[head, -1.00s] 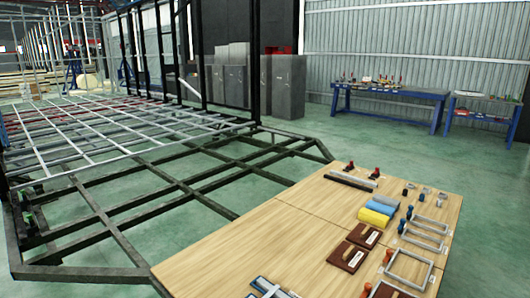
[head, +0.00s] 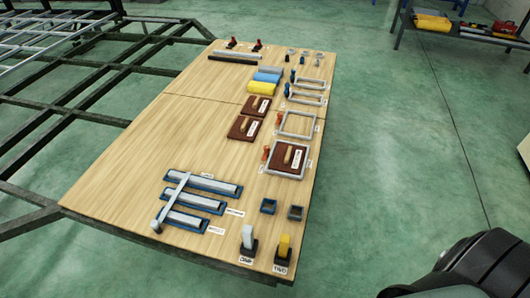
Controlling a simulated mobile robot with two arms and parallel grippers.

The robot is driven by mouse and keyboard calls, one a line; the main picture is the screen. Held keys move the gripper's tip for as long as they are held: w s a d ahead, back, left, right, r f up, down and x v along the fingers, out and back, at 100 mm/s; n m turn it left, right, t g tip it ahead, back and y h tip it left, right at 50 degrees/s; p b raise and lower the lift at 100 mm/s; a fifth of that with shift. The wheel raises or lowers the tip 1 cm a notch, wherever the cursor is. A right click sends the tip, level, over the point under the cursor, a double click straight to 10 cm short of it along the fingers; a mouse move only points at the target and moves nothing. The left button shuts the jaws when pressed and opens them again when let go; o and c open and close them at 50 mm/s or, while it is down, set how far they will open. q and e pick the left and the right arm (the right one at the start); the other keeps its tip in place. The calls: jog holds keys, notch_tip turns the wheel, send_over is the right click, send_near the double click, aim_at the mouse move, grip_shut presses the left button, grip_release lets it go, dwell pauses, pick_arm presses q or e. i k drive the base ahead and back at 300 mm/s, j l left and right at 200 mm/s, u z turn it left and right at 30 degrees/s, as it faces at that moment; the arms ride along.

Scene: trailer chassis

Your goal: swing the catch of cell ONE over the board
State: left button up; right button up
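Several grey rectangular frames lie along the right side of the wooden table (head: 130,165). The nearest frame (head: 274,175) holds a brown board (head: 300,159) with a wooden handle and a white label. An orange catch (head: 266,153) stands at that frame's left edge, beside the board and not across it. Two more brown boards (head: 258,105) (head: 240,130) lie loose to the left. The cell labels are too small to read. Neither gripper shows.
Blue trays with grey bars (head: 200,185) lie at the near left, with a long grey bar across them. White and yellow upright pieces (head: 284,245) stand at the near edge. A dark rounded part of mine fills the bottom right corner. Green floor is free right of the table.

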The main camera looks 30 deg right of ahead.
aim_at(266, 148)
jog(key=z, duration=0.35)
jog(key=i+j+z, duration=0.1)
jog(key=j+z, duration=0.3)
jog(key=j, duration=0.25)
jog(key=j+z, duration=0.35)
jog(key=j, duration=0.35)
